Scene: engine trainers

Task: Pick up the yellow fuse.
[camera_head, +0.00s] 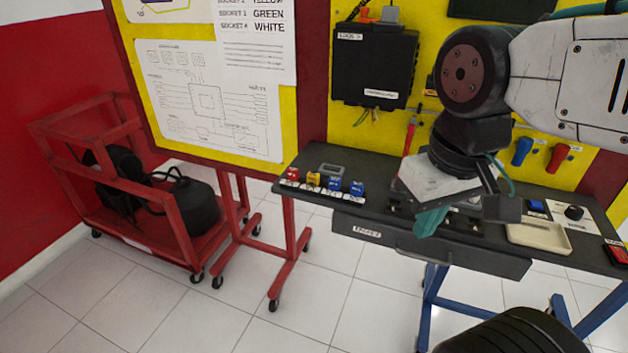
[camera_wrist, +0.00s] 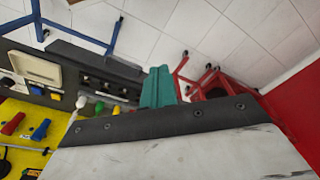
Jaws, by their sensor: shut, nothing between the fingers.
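The yellow fuse (camera_head: 313,179) stands near the left end of the dark shelf, in a row between a red fuse (camera_head: 292,173) and a blue fuse (camera_head: 335,183). My gripper (camera_head: 430,222) is to the right of the fuses, over the shelf's front edge, apart from them. Its teal fingers are together with nothing between them. In the wrist view the closed fingers (camera_wrist: 158,88) point away from the camera. Small white, green and yellow pieces show beside the gripper there, but I cannot tell whether one is the yellow fuse.
A second blue fuse (camera_head: 357,188) ends the row, and a grey block (camera_head: 331,169) sits behind it. The yellow board with a black box (camera_head: 374,62) rises behind the shelf. A cream tray (camera_head: 539,237) lies to the right. A red cart (camera_head: 140,200) stands at the left.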

